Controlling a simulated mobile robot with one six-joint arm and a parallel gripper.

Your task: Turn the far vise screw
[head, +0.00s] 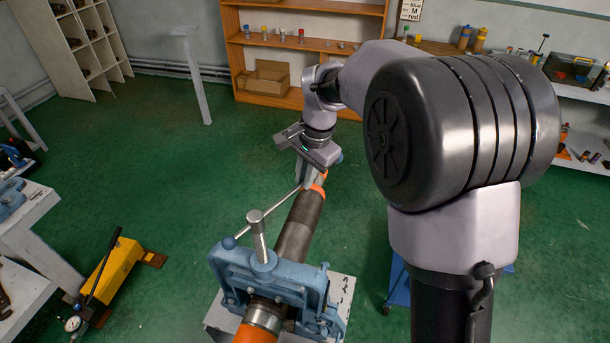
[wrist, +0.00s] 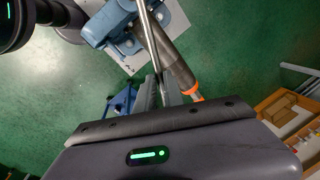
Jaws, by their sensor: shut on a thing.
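A blue pipe vise (head: 265,275) stands in the lower middle of the head view, clamped around a dark pipe (head: 297,228) with orange bands. It also shows at the top of the wrist view (wrist: 115,25). Its upright steel screw (head: 259,238) carries a long thin handle bar (head: 277,206), also in the wrist view (wrist: 149,35). My gripper (head: 306,178) is shut on the bar's outer end, above the pipe's far end; the fingers show in the wrist view (wrist: 160,92). A blue part (head: 338,157) shows behind my gripper; mostly hidden, I cannot tell whether it is another vise.
A yellow hydraulic pump (head: 112,268) stands on the green floor at left, beside a pale workbench (head: 35,225). A wooden shelf (head: 315,45) with a cardboard box (head: 268,77) stands at the back. My arm fills the right side.

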